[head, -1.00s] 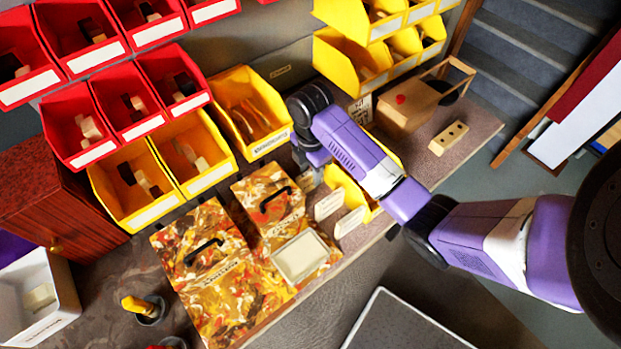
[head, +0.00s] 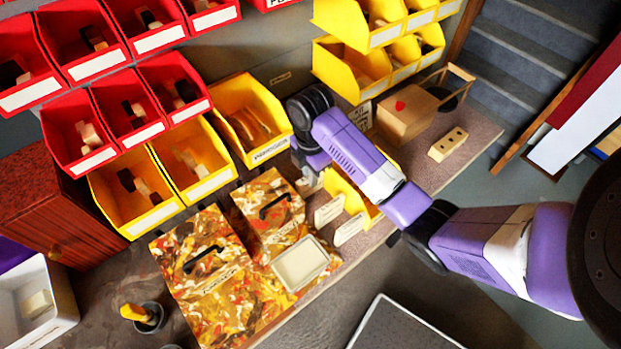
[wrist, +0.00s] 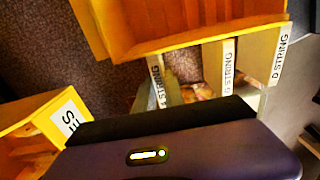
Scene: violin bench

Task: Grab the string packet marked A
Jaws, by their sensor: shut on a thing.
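My gripper (head: 309,168) is low beside a yellow bin (head: 347,192) on the bench, partly hidden by my arm. In the wrist view my gripper (wrist: 160,118) is a dark bar across the middle and is shut on the leftmost string packet (wrist: 157,82). That packet's label ends in "STRING"; its first letter is not readable. It stands upright at the edge of the yellow bin (wrist: 190,38). The fingertips are largely hidden.
Another yellow bin (wrist: 35,120) is close at the left of the wrist view. Marbled boxes with black handles (head: 205,262) and a cream tray (head: 300,264) stand to the left of my gripper. Red bins (head: 80,138) and yellow bins line the back. A wooden box (head: 405,117) stands to the right.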

